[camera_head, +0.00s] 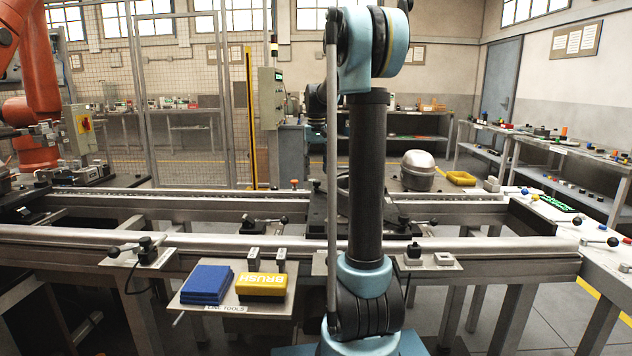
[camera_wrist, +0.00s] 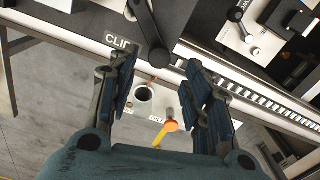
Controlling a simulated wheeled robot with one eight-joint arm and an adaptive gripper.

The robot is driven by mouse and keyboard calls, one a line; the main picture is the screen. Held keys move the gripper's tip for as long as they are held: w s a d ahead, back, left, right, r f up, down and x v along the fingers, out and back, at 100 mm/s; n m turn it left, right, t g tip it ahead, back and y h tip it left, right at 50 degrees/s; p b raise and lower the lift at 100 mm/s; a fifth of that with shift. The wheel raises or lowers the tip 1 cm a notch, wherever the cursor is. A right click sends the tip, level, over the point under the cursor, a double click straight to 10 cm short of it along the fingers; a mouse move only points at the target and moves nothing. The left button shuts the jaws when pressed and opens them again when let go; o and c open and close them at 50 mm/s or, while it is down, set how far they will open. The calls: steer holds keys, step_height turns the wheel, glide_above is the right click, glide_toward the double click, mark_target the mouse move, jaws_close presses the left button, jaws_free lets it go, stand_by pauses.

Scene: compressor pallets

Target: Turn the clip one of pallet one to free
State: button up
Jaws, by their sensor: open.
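My gripper (camera_wrist: 161,72) is open and empty. Its two blue-padded fingers stand left and right of the lever's round end, apart from it in the picture; the depth between them is unclear. In the head view my arm hides the gripper and much of the dark pallet (camera_head: 402,226) on the conveyor.
Below the lever, a light plate (camera_wrist: 143,112) carries a dark round hole and an orange-yellow handled piece (camera_wrist: 167,130). A silver dome (camera_head: 417,170) stands behind the conveyor rail (camera_head: 190,241).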

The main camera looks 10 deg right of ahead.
mark_target(316, 181)
steer(key=shift+f, duration=2.55)
steer(key=shift+c, duration=0.2)
jaws_close()
